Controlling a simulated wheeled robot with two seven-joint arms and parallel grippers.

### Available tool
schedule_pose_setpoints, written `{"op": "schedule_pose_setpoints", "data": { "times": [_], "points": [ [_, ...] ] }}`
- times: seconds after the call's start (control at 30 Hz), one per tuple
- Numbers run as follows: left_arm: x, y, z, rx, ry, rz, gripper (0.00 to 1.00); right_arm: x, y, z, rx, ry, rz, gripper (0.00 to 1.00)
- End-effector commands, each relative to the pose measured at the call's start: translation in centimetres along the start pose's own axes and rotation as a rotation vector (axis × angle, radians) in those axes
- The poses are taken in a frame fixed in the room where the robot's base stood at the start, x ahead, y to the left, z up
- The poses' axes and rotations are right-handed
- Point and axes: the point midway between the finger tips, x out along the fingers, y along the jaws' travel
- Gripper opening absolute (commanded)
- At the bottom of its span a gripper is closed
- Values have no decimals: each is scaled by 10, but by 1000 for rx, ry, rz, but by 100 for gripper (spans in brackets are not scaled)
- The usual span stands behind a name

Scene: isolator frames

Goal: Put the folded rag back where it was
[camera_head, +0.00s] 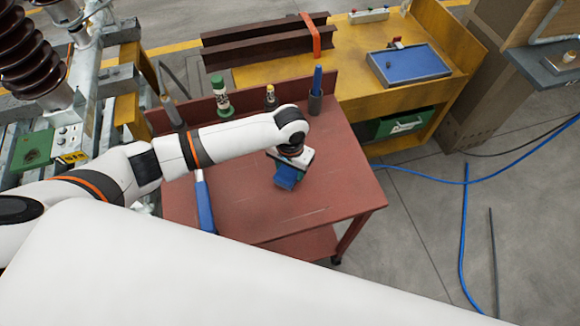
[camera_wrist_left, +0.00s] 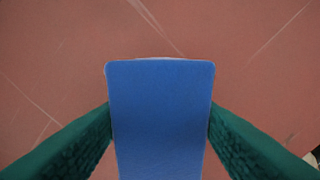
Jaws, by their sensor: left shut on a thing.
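The folded rag (camera_head: 287,179) is blue and hangs below my left gripper (camera_head: 290,163) over the middle of the red cart top (camera_head: 335,190). In the left wrist view the rag (camera_wrist_left: 161,110) is a flat blue block with rounded corners, held between two green fingers. My left gripper is shut on it. Scratched red surface lies beyond the rag; I cannot tell whether the rag touches it. My right gripper is in neither view.
A green-and-white bottle (camera_head: 220,97), a yellow-capped bottle (camera_head: 270,97) and a blue item in a dark holder (camera_head: 316,92) stand along the cart's back edge. A blue-handled tool (camera_head: 205,203) lies at the left. The cart top's right side is clear.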

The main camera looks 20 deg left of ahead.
Motion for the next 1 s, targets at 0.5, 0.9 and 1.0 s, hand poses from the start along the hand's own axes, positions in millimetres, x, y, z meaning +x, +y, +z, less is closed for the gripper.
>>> {"op": "schedule_pose_setpoints", "data": {
  "times": [0.5, 0.9, 1.0],
  "points": [
    [2, 0, 0, -1, 0, 0, 74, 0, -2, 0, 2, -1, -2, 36],
    [-20, 0, 1, 0, -4, -2, 74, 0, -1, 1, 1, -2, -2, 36],
    [-41, -1, 1, 0, -5, -2, 74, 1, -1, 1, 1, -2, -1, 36]
  ]
}}
